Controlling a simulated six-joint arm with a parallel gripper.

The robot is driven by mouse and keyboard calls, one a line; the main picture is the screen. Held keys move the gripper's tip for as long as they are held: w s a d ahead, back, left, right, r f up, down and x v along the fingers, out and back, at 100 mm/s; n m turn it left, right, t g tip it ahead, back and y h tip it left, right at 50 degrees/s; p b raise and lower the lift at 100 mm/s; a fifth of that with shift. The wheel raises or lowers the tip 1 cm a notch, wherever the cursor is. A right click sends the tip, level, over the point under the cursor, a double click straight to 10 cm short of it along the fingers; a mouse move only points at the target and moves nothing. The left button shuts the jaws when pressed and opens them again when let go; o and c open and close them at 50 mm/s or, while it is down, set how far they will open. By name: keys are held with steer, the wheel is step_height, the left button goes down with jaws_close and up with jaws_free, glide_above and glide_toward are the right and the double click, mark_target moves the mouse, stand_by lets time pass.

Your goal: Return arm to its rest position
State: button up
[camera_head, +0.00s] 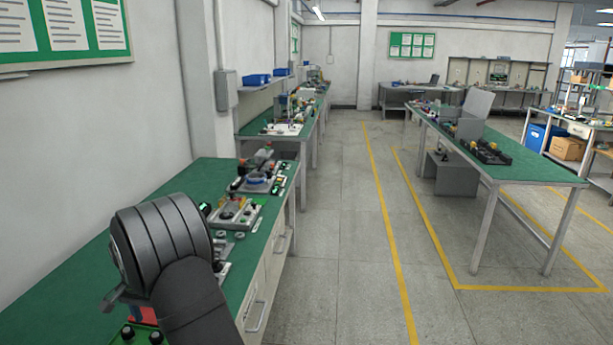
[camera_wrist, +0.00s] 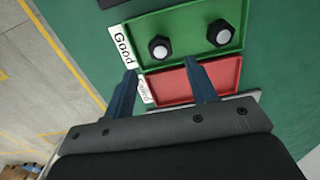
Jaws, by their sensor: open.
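My gripper (camera_wrist: 161,66) is open in the wrist view, its two blue fingers apart with nothing between them. They are over the near part of a red tray (camera_wrist: 218,73), which looks empty where it shows. Beyond it is a green tray (camera_wrist: 190,38) with a "Good" label, holding two black hex parts with white centres (camera_wrist: 160,47) (camera_wrist: 220,33). In the head view my dark arm fills the lower left, over the green-topped bench (camera_head: 60,285), and only a bit of my gripper (camera_head: 120,297) shows. How far the fingers are above the trays is unclear.
Fixtures with small parts (camera_head: 236,213) (camera_head: 262,178) stand on the bench to the right of my arm. Two loose rings lie near them. A wall is at the left. The grey floor (camera_head: 340,250) right of the bench is open.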

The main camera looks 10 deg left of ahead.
step_height(320, 180, down, 6)
steer(key=shift+f, duration=0.25)
steer(key=shift+r, duration=2.15)
